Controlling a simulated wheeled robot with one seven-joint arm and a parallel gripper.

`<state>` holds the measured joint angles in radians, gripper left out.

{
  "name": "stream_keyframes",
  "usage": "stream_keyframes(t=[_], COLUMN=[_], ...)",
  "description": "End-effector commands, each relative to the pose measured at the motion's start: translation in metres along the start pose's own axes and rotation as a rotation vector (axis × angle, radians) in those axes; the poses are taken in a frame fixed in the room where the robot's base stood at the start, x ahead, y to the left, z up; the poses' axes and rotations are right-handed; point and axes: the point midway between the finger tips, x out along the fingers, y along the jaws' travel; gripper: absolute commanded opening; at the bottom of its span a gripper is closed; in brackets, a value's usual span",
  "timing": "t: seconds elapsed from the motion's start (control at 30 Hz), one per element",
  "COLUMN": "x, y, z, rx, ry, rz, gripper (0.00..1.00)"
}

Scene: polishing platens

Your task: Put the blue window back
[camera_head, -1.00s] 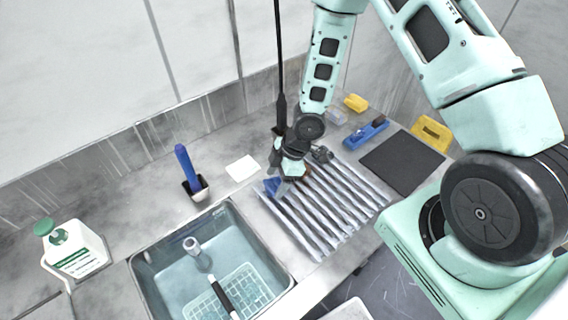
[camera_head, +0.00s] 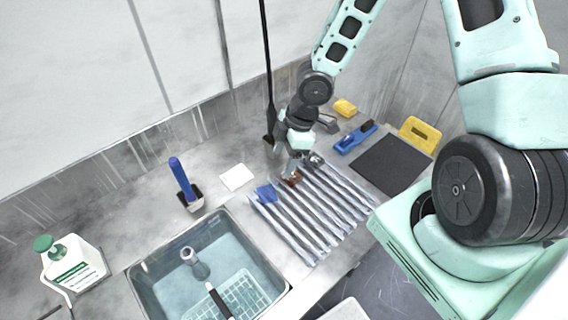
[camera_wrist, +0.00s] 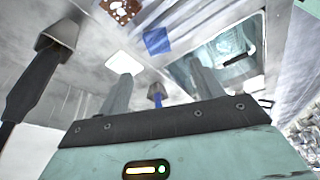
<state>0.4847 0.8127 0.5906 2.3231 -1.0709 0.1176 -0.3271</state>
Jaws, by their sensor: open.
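The blue window (camera_head: 266,193), a small flat blue square, lies at the left end of the ribbed metal rack (camera_head: 318,215). It also shows in the wrist view (camera_wrist: 156,41), resting near the rack's ribs, clear of my fingers. My gripper (camera_head: 287,167) is just above the back left part of the rack, to the right of and behind the blue window. Its two fingers stand apart in the wrist view (camera_wrist: 161,70) with nothing between them. A brown speckled piece (camera_head: 292,179) lies on the rack by my gripper.
A sink (camera_head: 150,270) with a tap is at front left. A blue-handled brush in a holder (camera_head: 190,199), a white card (camera_head: 236,177) and a soap bottle (camera_head: 72,265) stand left. A dark mat (camera_head: 390,164), blue tool (camera_head: 356,138) and yellow blocks are at right.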

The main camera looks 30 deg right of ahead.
Motion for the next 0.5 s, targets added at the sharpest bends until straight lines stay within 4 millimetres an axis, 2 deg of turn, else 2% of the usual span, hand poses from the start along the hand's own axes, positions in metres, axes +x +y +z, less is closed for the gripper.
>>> stream_keyframes(t=[0.17,0.27,0.37,0.5], x=[-0.045,-0.074,-0.103,-0.136], y=[-0.027,-0.054,-0.088,-0.142], z=[-0.033,-0.053,-0.074,-0.099], rx=[0.116,0.219,0.329,0.48], ry=[-0.185,-0.26,-0.297,-0.297], rz=[0.049,0.089,0.126,0.144], gripper=[0.67,0.67,0.67,0.67])
